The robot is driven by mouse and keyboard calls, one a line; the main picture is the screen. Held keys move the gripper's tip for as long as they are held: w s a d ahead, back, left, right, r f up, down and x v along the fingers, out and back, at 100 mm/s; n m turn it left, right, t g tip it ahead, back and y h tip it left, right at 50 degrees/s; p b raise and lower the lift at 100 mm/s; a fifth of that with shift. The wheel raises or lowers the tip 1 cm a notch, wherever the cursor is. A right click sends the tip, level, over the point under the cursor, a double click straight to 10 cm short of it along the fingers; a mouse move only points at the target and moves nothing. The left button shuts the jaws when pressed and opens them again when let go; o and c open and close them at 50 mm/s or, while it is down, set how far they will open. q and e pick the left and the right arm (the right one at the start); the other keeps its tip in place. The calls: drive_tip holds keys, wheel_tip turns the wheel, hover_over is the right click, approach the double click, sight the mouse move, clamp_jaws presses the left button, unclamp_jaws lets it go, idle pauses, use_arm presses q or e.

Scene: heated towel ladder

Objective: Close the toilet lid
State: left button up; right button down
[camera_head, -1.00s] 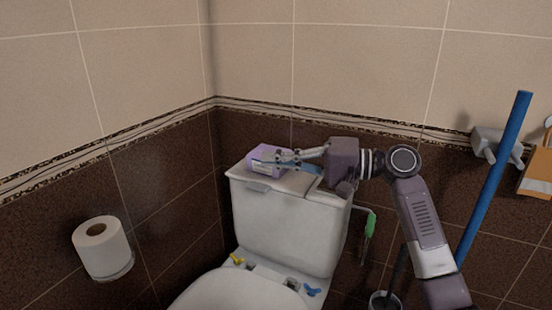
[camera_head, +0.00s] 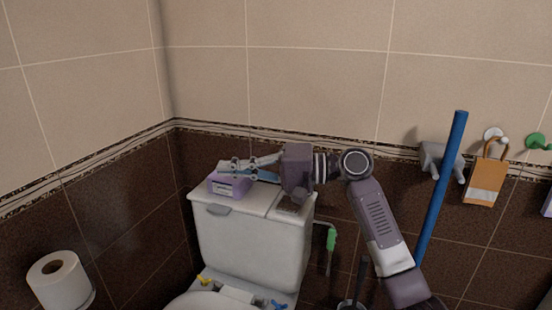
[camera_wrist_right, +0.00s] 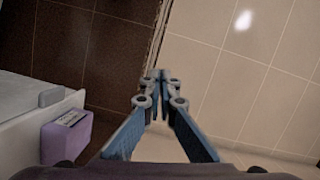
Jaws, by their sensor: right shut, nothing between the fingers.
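The white toilet's cistern (camera_head: 250,240) stands against the brown tiles. Only the rear of the smooth white lid or seat (camera_head: 195,302) shows, lying low at the bottom edge of the head view; its front is cut off. My right gripper (camera_head: 225,167) is shut and empty, above the cistern top and just over a purple box. In the right wrist view its fingertips (camera_wrist_right: 160,78) meet, with nothing between them. My left gripper is not in view.
The purple box (camera_head: 229,187) sits on the cistern top and shows in the wrist view (camera_wrist_right: 66,137). A green-handled sprayer (camera_head: 331,239), a blue pole (camera_head: 441,190) and an orange tag (camera_head: 485,180) are at right.

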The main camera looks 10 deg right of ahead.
drive_tip(key=s+d+r, duration=0.2)
drive_tip(key=s+d, duration=0.3)
drive_tip(key=d, duration=0.3)
drive_tip(key=shift+r, duration=0.1)
